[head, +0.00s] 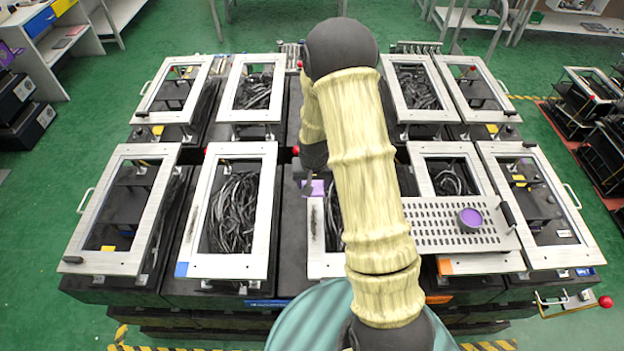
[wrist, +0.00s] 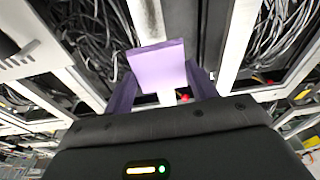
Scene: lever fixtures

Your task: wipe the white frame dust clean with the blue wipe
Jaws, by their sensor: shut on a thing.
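The wipe looks lavender rather than blue; it is a flat square pad (wrist: 157,66) between my fingertips in the wrist view. My gripper (wrist: 160,84) is shut on it. In the head view the wipe (head: 314,189) shows as a small patch just left of my arm, at the far end of a white frame (head: 316,262). Dark grey dust (head: 315,220) lies along that frame's left bar, nearer than the wipe. In the wrist view a dust smear (wrist: 150,16) shows on the bar just beyond the wipe. I cannot tell whether the wipe touches the frame. My arm hides much of this frame.
Other white frames (head: 211,215) stand in two rows over dark boxes with cables. A perforated plate (head: 425,238) with a purple disc (head: 470,218) lies right of my arm. A red-knobbed lever (head: 605,301) is at the lower right. Green floor (head: 60,230) is clear at left.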

